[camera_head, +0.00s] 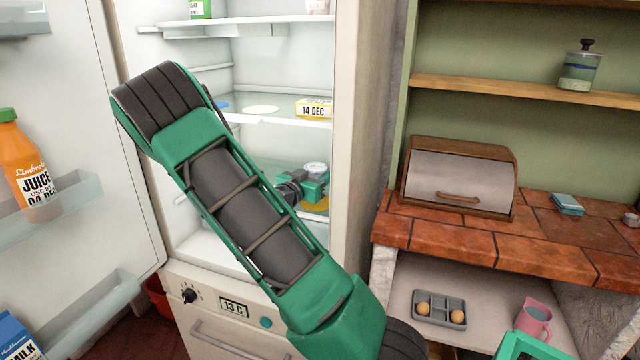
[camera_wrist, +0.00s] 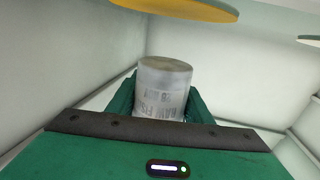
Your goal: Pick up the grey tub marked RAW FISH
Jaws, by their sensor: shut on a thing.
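The grey tub marked RAW FISH (camera_wrist: 163,85) is between the fingers of my gripper (camera_wrist: 160,100) in the wrist view. In the head view the pale top of the tub (camera_head: 315,169) shows beside my green gripper (camera_head: 314,186) inside the open fridge (camera_head: 345,130). My arm hides much of the fridge's lower inside.
A yellow disc (camera_wrist: 195,9) is close above the tub in the wrist view. A yellow box dated 14 DEC (camera_head: 314,108) is on the shelf above. The open fridge door (camera_head: 85,130) with a juice bottle (camera_head: 28,170) bounds the left. The fridge side wall is close right.

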